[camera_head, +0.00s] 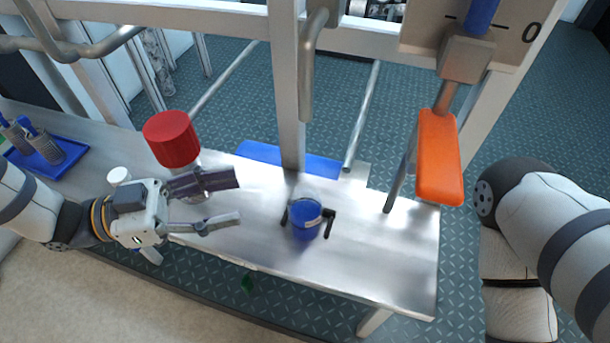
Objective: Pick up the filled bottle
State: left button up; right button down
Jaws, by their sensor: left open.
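A bottle with a large red cap (172,139) stands on the metal bench, left of the middle. Its pale body is mostly hidden behind my left gripper, and I cannot see what is in it. My left gripper (238,198) is open, its two dark fingers pointing right. The upper finger crosses just below the red cap in the picture; I cannot tell whether it touches the bottle. Nothing shows held between the fingertips. My right arm comes in from the right, but its gripper is out of view.
A blue round-topped object (306,222) with dark side arms stands on the metal bench (385,262). A blue tray (70,151) with mesh baskets sits at the far left. A metal post, bent pipes and an orange lever (439,158) rise along the back edge.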

aim_at(305, 190)
pick_arm(q)
jog(key=x, duration=0.8)
jog(key=s+x, duration=0.1)
jog(key=x, duration=0.3)
jog(key=shift+d+f, duration=0.2)
jog(key=shift+f, duration=0.1)
jog(key=shift+w, duration=0.1)
grip_shut()
